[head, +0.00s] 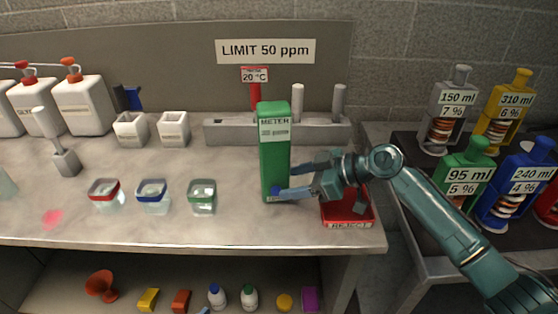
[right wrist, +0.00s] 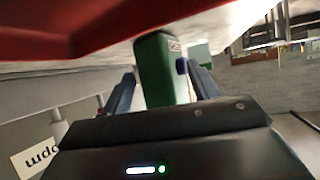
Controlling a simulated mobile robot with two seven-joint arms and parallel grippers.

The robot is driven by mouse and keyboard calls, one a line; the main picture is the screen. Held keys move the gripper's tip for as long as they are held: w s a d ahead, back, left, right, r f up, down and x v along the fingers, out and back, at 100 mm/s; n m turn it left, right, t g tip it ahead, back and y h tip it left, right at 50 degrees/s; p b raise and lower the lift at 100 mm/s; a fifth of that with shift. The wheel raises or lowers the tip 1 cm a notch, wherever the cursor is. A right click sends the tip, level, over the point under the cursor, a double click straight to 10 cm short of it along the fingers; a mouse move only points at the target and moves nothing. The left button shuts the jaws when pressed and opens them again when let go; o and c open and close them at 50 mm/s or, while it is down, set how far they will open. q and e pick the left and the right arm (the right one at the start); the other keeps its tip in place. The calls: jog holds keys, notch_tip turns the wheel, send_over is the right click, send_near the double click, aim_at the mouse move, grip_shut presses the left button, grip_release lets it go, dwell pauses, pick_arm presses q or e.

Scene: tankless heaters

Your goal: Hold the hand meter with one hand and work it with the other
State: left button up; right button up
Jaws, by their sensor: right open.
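The hand meter (head: 274,155) is a tall green block with a white label reading METER, standing upright near the front of the bench. A blue button shows low on its front. My right gripper (head: 283,180) is at the meter's right side, its fingers open and pointing left at it. In the right wrist view the green meter (right wrist: 160,70) lies between the two open fingers (right wrist: 160,92); whether they touch it I cannot tell. My left gripper is in neither view.
A red reject tray (head: 347,222) sits under my right wrist at the bench's front edge. Three small cups with red (head: 104,193), blue (head: 152,196) and green (head: 202,196) rims stand left of the meter. A grey rack (head: 225,133) is behind. Coloured bottles (head: 465,170) stand on the right table.

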aim_at(283, 184)
jog(key=shift+b+x, duration=0.65)
jog(key=shift+x, duration=1.1)
grip_shut()
jog(key=c, duration=1.2)
grip_release()
jog(key=o, duration=1.5)
